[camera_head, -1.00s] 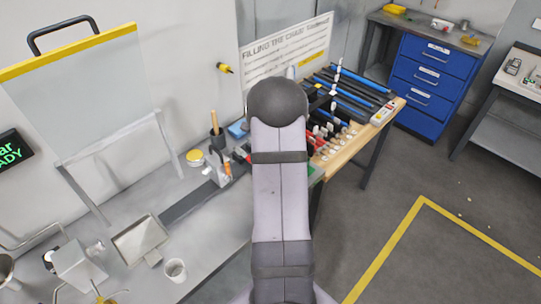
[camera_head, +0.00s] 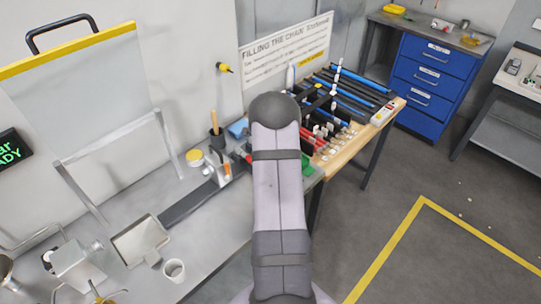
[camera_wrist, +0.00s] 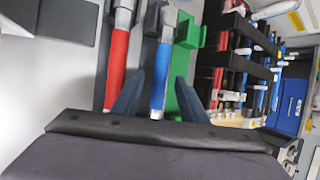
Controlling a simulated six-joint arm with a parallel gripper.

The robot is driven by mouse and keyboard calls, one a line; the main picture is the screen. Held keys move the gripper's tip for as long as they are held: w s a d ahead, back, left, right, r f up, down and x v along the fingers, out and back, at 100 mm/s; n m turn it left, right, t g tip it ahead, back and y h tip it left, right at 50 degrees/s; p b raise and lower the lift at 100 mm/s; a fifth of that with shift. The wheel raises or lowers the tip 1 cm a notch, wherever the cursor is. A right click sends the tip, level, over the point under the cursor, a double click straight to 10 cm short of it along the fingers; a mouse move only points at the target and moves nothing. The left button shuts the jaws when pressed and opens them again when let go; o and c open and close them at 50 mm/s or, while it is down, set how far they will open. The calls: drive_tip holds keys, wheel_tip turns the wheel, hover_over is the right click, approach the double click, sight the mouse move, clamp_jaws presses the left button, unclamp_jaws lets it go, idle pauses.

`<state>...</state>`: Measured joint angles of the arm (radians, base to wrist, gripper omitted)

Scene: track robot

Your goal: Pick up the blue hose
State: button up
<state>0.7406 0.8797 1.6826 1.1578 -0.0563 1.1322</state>
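In the wrist view a blue hose (camera_wrist: 160,76) with a pale grey upper part stands between the two fingers of my gripper (camera_wrist: 159,78). The fingers are apart, one on each side of the blue hose, and a gap shows beside it. A similar red hose (camera_wrist: 117,60) is just left of the left finger. A green holder (camera_wrist: 190,84) is close to the right finger. In the head view my own arm hides the gripper and the hose between its fingers. Long blue tubes (camera_head: 350,103) also lie on the rack at the back.
A black rack with white-ended parts (camera_wrist: 240,60) stands right of the green holder. The wooden bench edge (camera_head: 357,148) is right of my arm. On the left bench are a cup (camera_head: 174,270), a metal scoop (camera_head: 141,238) and a brush pot (camera_head: 216,139). A blue drawer cabinet (camera_head: 433,75) stands behind.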

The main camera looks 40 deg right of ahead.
drive_tip(key=shift+d+f, duration=0.1)
drive_tip(key=shift+f, duration=0.1)
drive_tip(key=shift+c, duration=0.3)
clamp_jaws()
drive_tip(key=shift+w, duration=0.1)
drive_tip(key=shift+r, duration=0.15)
